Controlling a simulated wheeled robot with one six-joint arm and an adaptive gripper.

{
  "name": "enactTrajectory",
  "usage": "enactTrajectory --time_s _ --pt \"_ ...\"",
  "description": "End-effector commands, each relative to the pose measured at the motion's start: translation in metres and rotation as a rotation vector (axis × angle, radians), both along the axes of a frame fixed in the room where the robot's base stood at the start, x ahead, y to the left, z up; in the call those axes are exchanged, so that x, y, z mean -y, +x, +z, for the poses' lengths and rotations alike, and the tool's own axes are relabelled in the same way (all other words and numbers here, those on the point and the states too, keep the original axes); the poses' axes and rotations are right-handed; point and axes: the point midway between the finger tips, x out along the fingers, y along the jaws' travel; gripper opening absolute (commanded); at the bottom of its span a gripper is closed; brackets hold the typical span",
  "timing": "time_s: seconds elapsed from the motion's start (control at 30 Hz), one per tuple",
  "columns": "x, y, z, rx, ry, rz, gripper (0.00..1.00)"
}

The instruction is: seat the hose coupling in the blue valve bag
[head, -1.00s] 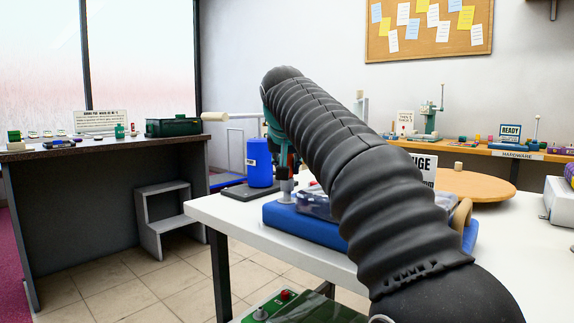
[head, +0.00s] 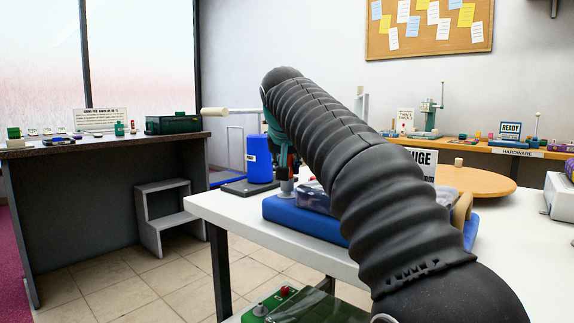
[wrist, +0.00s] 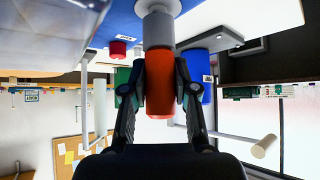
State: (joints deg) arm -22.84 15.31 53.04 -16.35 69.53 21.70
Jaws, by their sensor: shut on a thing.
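My gripper (wrist: 160,92) is shut on the hose coupling, which has an orange body (wrist: 160,105) and a grey collar (wrist: 158,32). The wrist view is upside down. The collar's far end meets a pale round port (wrist: 158,7) on a blue surface; I cannot tell how deep it sits. In the head view the coupling's grey part (head: 287,188) stands upright at the left end of the blue valve bag (head: 300,224), which lies flat on the white table.
A red cap (wrist: 118,48) is on the blue surface beside the port. A clear bag (head: 315,198) lies on the blue bag. A round wooden board (head: 480,182) is behind the arm.

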Motion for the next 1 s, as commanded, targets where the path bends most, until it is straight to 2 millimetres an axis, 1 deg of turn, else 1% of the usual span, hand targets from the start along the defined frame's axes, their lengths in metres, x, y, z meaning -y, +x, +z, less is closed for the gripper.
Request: enactTrajectory --time_s 0.8,0.83,0.87,0.9,0.93,1.0 --pt "0.0001 0.0000 -0.0106 0.001 0.000 0.000 0.00" --pt "0.0000 -0.0001 -0.0100 0.001 0.000 0.000 0.36" --pt "0.0001 -0.0001 -0.0098 0.001 0.000 0.000 0.43" --pt "0.0001 -0.0001 -0.0098 0.001 0.000 0.000 0.53" --pt "0.0000 -0.0001 -0.0098 0.001 0.000 0.000 0.57" --pt "0.0000 0.0000 -0.0099 0.001 0.000 0.000 0.57"
